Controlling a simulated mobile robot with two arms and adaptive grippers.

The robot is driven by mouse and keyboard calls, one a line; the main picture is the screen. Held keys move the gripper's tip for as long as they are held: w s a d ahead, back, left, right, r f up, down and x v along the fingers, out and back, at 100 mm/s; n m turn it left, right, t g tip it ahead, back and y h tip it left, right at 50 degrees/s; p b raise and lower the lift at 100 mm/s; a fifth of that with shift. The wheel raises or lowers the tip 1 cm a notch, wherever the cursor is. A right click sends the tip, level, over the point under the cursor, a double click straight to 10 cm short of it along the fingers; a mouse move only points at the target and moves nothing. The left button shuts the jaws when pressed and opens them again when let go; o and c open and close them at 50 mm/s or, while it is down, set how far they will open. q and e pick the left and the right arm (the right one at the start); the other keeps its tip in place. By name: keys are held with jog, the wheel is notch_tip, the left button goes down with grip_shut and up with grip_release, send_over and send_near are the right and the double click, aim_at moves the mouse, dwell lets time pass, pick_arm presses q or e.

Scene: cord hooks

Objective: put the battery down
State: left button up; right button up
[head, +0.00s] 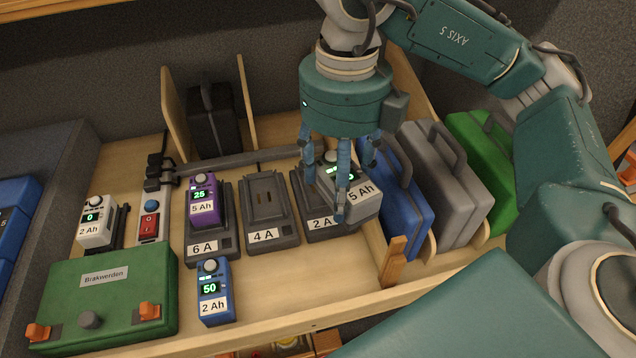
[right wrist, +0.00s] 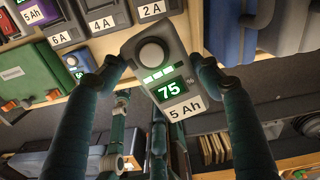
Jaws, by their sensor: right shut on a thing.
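A grey battery (head: 352,199) marked 5 Ah is held between the fingers of my right gripper (head: 342,190). In the right wrist view, the same battery (right wrist: 162,80) reads 75 % and sits tilted between the fingertips of the shut gripper (right wrist: 160,72). In the head view it overlaps the 2 A charger (head: 313,231), hiding part of it; I cannot tell whether they touch. The 4 A charger (head: 268,208) is empty. The 6 A charger (head: 222,219) carries a purple 5 Ah battery (head: 204,201) reading 25. My left gripper is not in view.
A blue 2 Ah battery (head: 214,291) stands at the front, beside a green case (head: 110,297). A white 2 Ah battery (head: 95,222) is at the left near a red switch (head: 149,226). Blue (head: 403,196), grey (head: 445,190) and green (head: 484,160) cases stand close on the right.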

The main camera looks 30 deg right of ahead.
jog(key=m, duration=0.1)
jog(key=r+m, duration=0.1)
jog(key=shift+s+d+m, duration=0.1)
jog(key=shift+s+m, duration=0.1)
jog(key=shift+m, duration=0.1)
notch_tip(320, 180, down, 14)
jog(key=b, duration=0.8)
jog(key=shift+m, duration=0.3)
jog(key=w+d+p, duration=0.1)
jog(key=w+p, duration=0.1)
jog(key=w, duration=0.3)
jog(key=w+d+p, duration=0.1)
jog(key=w+p, duration=0.1)
jog(key=w, duration=0.4)
jog(key=w+d+p, duration=0.2)
jog(key=w, duration=0.3)
jog(key=shift+w+d+r, duration=0.1)
jog(key=shift+w+r, duration=0.05)
jog(key=shift+w, duration=0.15)
jog(key=shift+w+d, duration=0.1)
jog(key=shift+w, duration=0.25)
jog(key=shift+w+f, duration=0.1)
jog(key=shift+f, duration=0.15)
notch_tip(320, 180, down, 3)
jog(key=shift+d+r+p, duration=0.1)
jog(key=shift+p, duration=0.8)
jog(key=shift+f, duration=0.2)
